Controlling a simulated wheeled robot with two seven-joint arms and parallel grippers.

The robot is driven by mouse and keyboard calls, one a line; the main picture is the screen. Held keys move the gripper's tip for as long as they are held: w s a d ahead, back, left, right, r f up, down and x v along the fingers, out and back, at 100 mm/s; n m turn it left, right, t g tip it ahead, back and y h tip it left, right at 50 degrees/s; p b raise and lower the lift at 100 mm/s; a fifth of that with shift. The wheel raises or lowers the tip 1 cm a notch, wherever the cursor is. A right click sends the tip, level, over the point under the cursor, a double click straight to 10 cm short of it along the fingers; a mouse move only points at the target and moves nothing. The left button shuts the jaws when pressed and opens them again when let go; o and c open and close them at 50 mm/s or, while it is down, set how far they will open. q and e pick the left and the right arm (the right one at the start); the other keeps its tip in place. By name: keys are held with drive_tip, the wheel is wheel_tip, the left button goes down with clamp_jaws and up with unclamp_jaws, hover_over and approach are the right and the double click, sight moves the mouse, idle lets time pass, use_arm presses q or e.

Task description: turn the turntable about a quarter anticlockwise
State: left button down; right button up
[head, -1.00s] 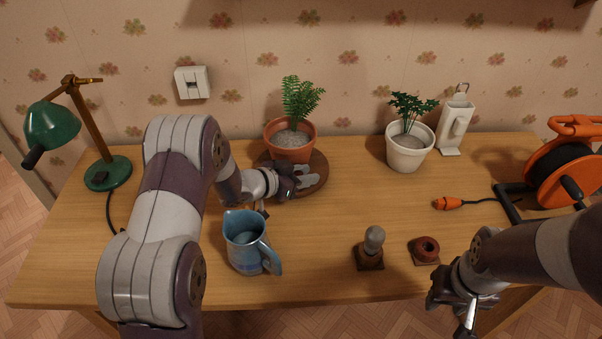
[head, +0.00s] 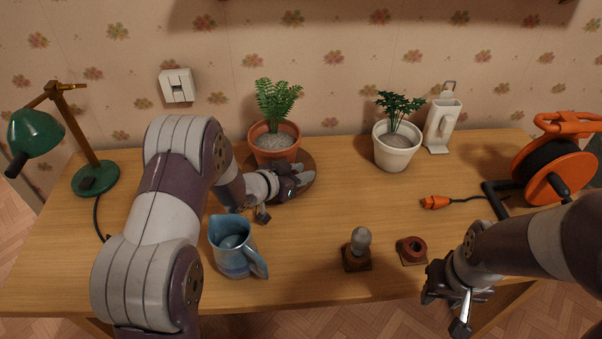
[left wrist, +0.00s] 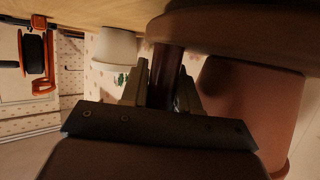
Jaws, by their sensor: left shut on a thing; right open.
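The turntable (head: 307,160) is a round dark brown disc near the back of the desk. A terracotta pot (head: 268,152) with a fern (head: 280,100) stands on it. My left gripper (head: 298,173) is at the disc's front right side. In the left wrist view the disc (left wrist: 230,30) shows, with a dark reddish peg (left wrist: 165,75) standing from it. The left gripper's fingers (left wrist: 162,88) are shut on this peg, beside the terracotta pot (left wrist: 250,110). The head view hides the peg behind the gripper. My right gripper (head: 462,300) is open and empty at the desk's front edge.
A green lamp (head: 95,178) is at left. A white pot (head: 397,155), an orange cable reel (head: 555,170) and its plug (head: 434,202) are at right. A grey-knobbed block (head: 357,258) and brown ring (head: 411,250) stand in front.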

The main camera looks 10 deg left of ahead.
use_arm(q)
drive_tip(key=shift+w+a+r, duration=0.2)
drive_tip(key=shift+w+r, duration=0.1)
drive_tip(key=shift+r, duration=0.1)
drive_tip(key=c, duration=1.2)
unclamp_jaws()
drive_tip(key=shift+a+f, duration=0.1)
drive_tip(key=shift+a, duration=0.05)
drive_tip(key=shift+s+f, duration=0.15)
drive_tip(key=shift+f, duration=0.05)
